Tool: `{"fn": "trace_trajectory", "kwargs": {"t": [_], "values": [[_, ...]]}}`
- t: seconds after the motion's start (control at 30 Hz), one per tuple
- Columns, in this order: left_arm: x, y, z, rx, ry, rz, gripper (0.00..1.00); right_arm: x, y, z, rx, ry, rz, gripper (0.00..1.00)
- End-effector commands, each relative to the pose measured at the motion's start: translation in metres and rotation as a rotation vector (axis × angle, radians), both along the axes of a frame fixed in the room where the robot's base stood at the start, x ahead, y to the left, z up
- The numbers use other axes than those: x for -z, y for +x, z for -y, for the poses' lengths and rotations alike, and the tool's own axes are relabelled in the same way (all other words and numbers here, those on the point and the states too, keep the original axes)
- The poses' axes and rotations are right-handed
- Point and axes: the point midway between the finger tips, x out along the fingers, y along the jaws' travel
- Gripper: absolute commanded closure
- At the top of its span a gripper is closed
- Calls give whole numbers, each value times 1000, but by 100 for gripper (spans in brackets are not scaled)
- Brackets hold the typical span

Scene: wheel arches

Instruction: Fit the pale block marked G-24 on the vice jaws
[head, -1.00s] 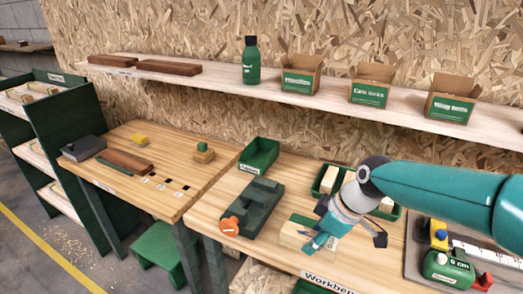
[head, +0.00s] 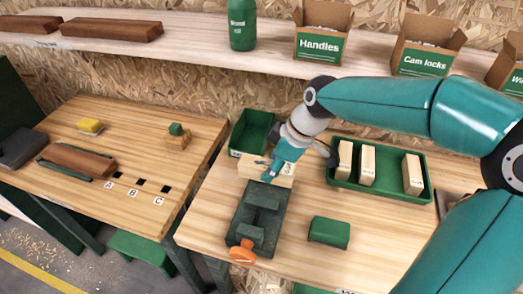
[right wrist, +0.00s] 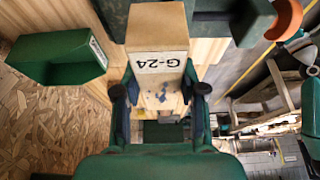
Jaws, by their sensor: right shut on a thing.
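My right gripper (head: 279,170) is shut on the pale block (head: 252,166) in the head view. In the right wrist view, the pale block (right wrist: 157,32) has a label reading G-24, and the right gripper (right wrist: 160,88) has a finger on each side of it. The dark green vice (head: 243,214), with an orange handle (head: 242,252), sits on the workbench. The block is at the vice's far end in the head view, and I cannot tell whether they touch. The vice also shows at the top of the right wrist view (right wrist: 228,18). My left gripper is out of view.
A green tray (head: 383,190) with pale blocks stands right of the gripper. An empty green bin (head: 248,133) stands close behind the held block. A green block (head: 329,232) lies right of the vice. A shelf (head: 200,48) with boxes runs above the bench.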

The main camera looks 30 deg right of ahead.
Motion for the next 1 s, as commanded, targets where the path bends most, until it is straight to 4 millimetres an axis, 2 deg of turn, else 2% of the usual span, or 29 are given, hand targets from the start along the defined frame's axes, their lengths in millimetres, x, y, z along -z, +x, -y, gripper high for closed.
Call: {"fn": "trace_trajectory", "kwargs": {"t": [0.27,0.47,0.87,1.0], "values": [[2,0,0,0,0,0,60,2,-2,3,9,0,0,94],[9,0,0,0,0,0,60,12,-2,3,8,0,-2,94],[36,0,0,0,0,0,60,50,0,1,1,1,-2,94],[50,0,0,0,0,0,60,64,0,0,1,0,-1,94]]}}
